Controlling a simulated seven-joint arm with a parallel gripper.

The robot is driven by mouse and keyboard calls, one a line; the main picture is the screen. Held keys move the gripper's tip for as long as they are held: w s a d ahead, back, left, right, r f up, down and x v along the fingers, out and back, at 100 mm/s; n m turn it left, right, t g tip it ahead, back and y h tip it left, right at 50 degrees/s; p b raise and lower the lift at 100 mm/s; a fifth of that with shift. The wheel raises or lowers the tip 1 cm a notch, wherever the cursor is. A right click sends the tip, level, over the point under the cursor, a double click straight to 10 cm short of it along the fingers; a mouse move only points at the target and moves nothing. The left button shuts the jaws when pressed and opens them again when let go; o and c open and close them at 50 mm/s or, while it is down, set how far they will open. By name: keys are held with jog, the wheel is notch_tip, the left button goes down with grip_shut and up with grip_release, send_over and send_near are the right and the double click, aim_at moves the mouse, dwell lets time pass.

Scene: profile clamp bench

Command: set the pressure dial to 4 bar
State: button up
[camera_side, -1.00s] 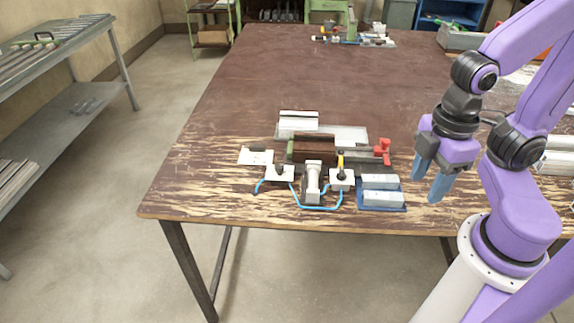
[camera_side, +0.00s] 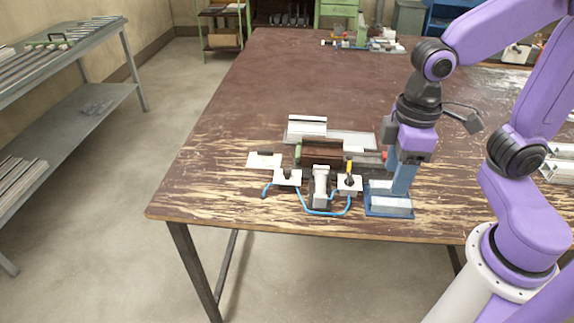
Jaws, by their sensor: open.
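The clamp fixture stands near the front edge of the brown table. At its front left is a white block (camera_side: 288,177) with a small dark knob (camera_side: 283,172) on top, perhaps the pressure dial; its markings are too small to read. A second white block (camera_side: 349,184) carries a yellow lever (camera_side: 349,166). A blue hose (camera_side: 322,213) runs between the blocks, past a pale upright cylinder (camera_side: 320,186).
The blue tray (camera_side: 375,212) with metal pieces lies at the fixture's right. A red part (camera_side: 386,155) is mostly hidden behind my gripper. A white plate (camera_side: 262,160) lies at the left.

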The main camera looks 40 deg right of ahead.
jog(key=w+a+r+m, duration=0.15)
jog(key=w+m, duration=0.25)
jog(key=w, duration=0.4)
jog(key=w+a+m, duration=0.3)
jog(key=w, duration=0.4)
jog(key=m, duration=0.7)
send_near(287, 169)
jog(key=shift+h, duration=0.3)
notch_tip(287, 169, down, 8)
jog(key=shift+a+f, duration=0.15)
jog(key=shift+a, duration=0.05)
grip_shut()
